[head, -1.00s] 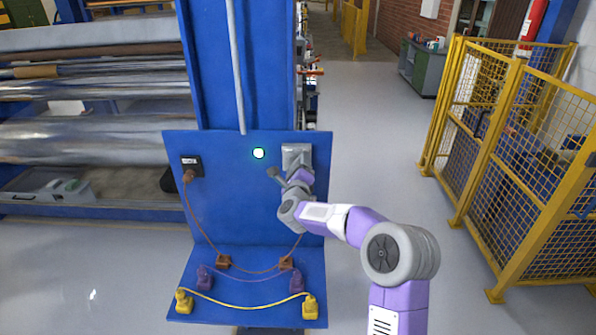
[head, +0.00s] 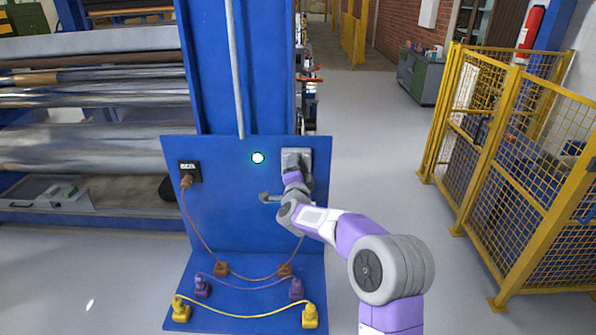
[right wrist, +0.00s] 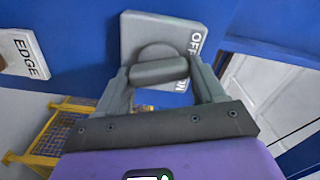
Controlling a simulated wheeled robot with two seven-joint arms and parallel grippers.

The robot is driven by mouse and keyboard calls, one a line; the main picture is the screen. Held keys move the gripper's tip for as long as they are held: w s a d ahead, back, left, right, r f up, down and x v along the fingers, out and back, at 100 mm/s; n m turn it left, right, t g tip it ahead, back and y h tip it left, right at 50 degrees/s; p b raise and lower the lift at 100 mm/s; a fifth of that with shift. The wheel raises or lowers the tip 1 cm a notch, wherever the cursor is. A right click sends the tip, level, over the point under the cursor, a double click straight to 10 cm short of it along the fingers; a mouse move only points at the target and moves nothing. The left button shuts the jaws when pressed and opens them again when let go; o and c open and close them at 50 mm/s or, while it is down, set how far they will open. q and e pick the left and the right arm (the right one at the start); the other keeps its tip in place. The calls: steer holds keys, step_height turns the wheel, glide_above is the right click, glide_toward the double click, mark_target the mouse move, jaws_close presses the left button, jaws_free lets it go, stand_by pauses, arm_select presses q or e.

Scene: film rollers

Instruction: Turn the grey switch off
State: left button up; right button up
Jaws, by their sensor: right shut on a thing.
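The grey switch (head: 303,156) is a square plate with a knob, mounted at the upper right of the blue panel. In the right wrist view the switch plate (right wrist: 140,32) carries an OFF label and a partly hidden ON label. Its rounded knob (right wrist: 158,71) lies between the two fingers of my right gripper (right wrist: 165,85), which is shut on it. In the head view my right gripper (head: 295,172) covers the lower part of the switch. My left gripper is out of view.
A black socket (head: 189,166) holds a brown plug at the panel's left. Brown, purple (head: 202,287) and yellow plugs (head: 310,315) with cables sit on the lower ledge. Yellow mesh fencing (head: 500,150) stands right; metal rollers (head: 90,95) are behind left.

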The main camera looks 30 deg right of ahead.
steer(key=n+p, duration=0.1)
steer(key=n, duration=0.4)
steer(key=shift+a+r, duration=0.1)
steer(key=shift+r, duration=0.05)
stand_by(0.6)
steer(key=o, duration=1)
steer(key=shift+c, duration=0.2)
steer(key=b+v, duration=0.1)
steer(key=v, duration=0.6)
steer(key=shift+s+a, duration=0.2)
steer(key=shift+s, duration=0.05)
